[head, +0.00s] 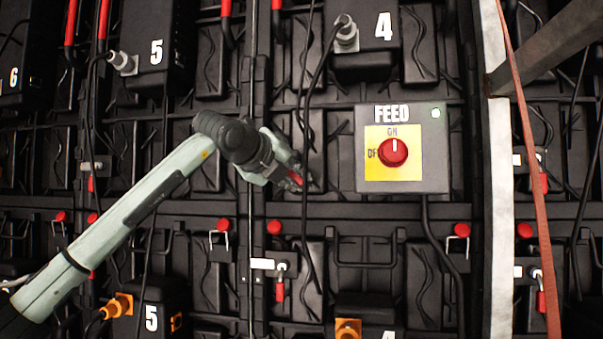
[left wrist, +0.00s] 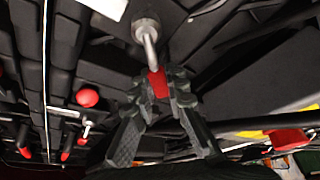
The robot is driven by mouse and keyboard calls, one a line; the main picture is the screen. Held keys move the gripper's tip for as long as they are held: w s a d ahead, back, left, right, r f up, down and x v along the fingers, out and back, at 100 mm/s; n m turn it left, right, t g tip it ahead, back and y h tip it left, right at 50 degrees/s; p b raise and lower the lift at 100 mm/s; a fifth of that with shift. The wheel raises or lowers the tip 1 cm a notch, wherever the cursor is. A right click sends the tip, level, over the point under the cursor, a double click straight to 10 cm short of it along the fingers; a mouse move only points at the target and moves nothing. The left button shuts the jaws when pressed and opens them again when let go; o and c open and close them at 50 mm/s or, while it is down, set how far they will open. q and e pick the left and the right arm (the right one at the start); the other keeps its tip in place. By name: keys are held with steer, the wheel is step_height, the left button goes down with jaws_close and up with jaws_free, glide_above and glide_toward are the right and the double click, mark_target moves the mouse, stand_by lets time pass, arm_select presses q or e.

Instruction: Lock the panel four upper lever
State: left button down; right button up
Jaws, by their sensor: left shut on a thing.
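The panel four upper lever has a short metal shaft and a red handle (left wrist: 157,83). In the left wrist view its round metal pivot (left wrist: 146,28) is at the top, with the shaft running from it to the handle. My left gripper (head: 295,180) is at the panel's left edge, left of the FEED box. Its two dark fingers (left wrist: 157,98) are shut on the red handle, one on each side. In the head view the gripper hides most of the lever; a bit of red shows at the fingertips. My right gripper is not in view.
The grey FEED box (head: 430,160) with a red knob (head: 393,152) stands out right of the gripper. A lower lever (head: 280,288) hangs with its red handle down. Black cables (head: 305,110) run beside the gripper. A pale upright post (head: 498,200) stands at right.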

arm_select(q)
steer(key=shift+w+a+f+m+y, duration=0.1)
steer(key=shift+a+f+m+y, duration=0.15)
steer(key=shift+m, duration=0.3)
steer(key=shift+a+f+m+y, duration=0.1)
steer(key=shift+a+m+y, duration=0.2)
steer(key=shift+m, duration=0.25)
steer(key=shift+w+a+f+m+y, duration=0.15)
steer(key=shift+a+m+y, duration=0.1)
steer(key=shift+m+y, duration=0.2)
steer(key=shift+s+a+f+m+y, duration=0.1)
steer(key=shift+a+m+y, duration=0.15)
steer(key=shift+m, duration=0.2)
steer(key=shift+w+a+f+m+y, duration=0.15)
steer(key=shift+a+m+y, duration=0.15)
steer(key=shift+m, duration=0.2)
steer(key=shift+a+m+y, duration=0.3)
steer(key=shift+m+y, duration=0.15)
steer(key=shift+m, duration=0.05)
steer(key=shift+w+a, duration=0.1)
steer(key=shift+a, duration=0.05)
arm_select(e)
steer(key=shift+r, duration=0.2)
arm_select(q)
steer(key=shift+m, duration=0.3)
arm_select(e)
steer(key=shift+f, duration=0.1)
